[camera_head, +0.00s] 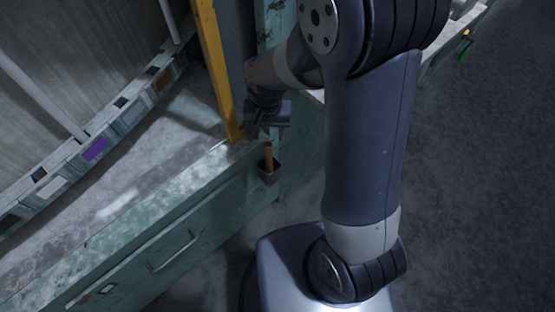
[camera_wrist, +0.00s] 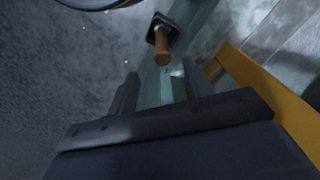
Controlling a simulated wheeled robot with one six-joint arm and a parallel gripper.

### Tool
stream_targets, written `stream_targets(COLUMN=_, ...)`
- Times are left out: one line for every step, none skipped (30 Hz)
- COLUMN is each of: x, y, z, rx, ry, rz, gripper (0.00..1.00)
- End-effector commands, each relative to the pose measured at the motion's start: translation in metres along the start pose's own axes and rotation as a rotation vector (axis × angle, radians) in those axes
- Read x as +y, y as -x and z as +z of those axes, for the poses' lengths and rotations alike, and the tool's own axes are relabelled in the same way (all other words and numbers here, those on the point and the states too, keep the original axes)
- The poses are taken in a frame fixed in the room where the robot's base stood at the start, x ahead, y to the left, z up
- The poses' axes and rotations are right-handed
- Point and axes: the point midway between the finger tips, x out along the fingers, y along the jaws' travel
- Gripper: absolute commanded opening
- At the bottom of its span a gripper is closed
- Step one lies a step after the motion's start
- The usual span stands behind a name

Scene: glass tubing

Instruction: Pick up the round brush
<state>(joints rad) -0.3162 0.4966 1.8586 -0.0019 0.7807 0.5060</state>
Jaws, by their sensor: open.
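The round brush shows as an orange-brown handle (camera_head: 268,157) standing upright in a small dark holder (camera_head: 268,174) on the side of the green bench. In the wrist view the handle (camera_wrist: 162,48) points toward the camera out of the holder (camera_wrist: 167,22); the bristles are hidden. My gripper (camera_head: 262,128) is above the handle, apart from it. In the wrist view my gripper (camera_wrist: 161,82) is open and empty, with the handle beyond its fingertips, roughly in line with the gap between them.
A yellow post (camera_head: 217,70) rises close to the left of my gripper and shows at the right in the wrist view (camera_wrist: 268,95). The green bench (camera_head: 180,235) has drawers and a worn top. Grey floor (camera_head: 480,170) lies open at the right.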

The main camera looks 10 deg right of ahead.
Motion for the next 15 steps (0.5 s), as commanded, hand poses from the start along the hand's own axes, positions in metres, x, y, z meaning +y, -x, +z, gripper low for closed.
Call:
stream_targets(x=-0.002, y=-0.008, z=0.000, rx=-0.005, ry=-0.001, rz=0.002, gripper=0.49)
stream_targets(x=-0.003, y=-0.011, z=0.000, rx=-0.006, ry=-0.002, rz=0.003, gripper=0.49)
stream_targets(x=-0.003, y=-0.016, z=0.000, rx=-0.008, ry=-0.003, rz=0.004, gripper=0.49)
stream_targets(x=-0.003, y=-0.020, z=0.000, rx=-0.010, ry=-0.003, rz=0.004, gripper=0.49)
stream_targets(x=-0.003, y=-0.024, z=0.000, rx=-0.010, ry=-0.003, rz=0.004, gripper=0.49)
stream_targets(x=-0.003, y=-0.031, z=0.001, rx=-0.010, ry=-0.003, rz=0.005, gripper=0.49)
stream_targets(x=-0.003, y=-0.036, z=0.001, rx=-0.010, ry=-0.003, rz=0.005, gripper=0.49)
stream_targets(x=-0.002, y=-0.041, z=0.001, rx=-0.010, ry=-0.003, rz=0.005, gripper=0.49)
stream_targets(x=-0.003, y=-0.046, z=0.001, rx=-0.009, ry=-0.003, rz=0.004, gripper=0.49)
stream_targets(x=-0.002, y=-0.050, z=0.001, rx=-0.010, ry=-0.003, rz=0.004, gripper=0.49)
stream_targets(x=-0.002, y=-0.054, z=0.001, rx=-0.010, ry=-0.003, rz=0.004, gripper=0.49)
stream_targets(x=-0.003, y=-0.057, z=0.000, rx=-0.008, ry=-0.003, rz=0.004, gripper=0.49)
stream_targets(x=-0.003, y=-0.059, z=0.000, rx=-0.008, ry=-0.003, rz=0.003, gripper=0.49)
stream_targets(x=-0.002, y=-0.061, z=0.000, rx=-0.008, ry=-0.003, rz=0.003, gripper=0.49)
stream_targets(x=-0.002, y=-0.063, z=0.000, rx=-0.008, ry=-0.003, rz=0.003, gripper=0.49)
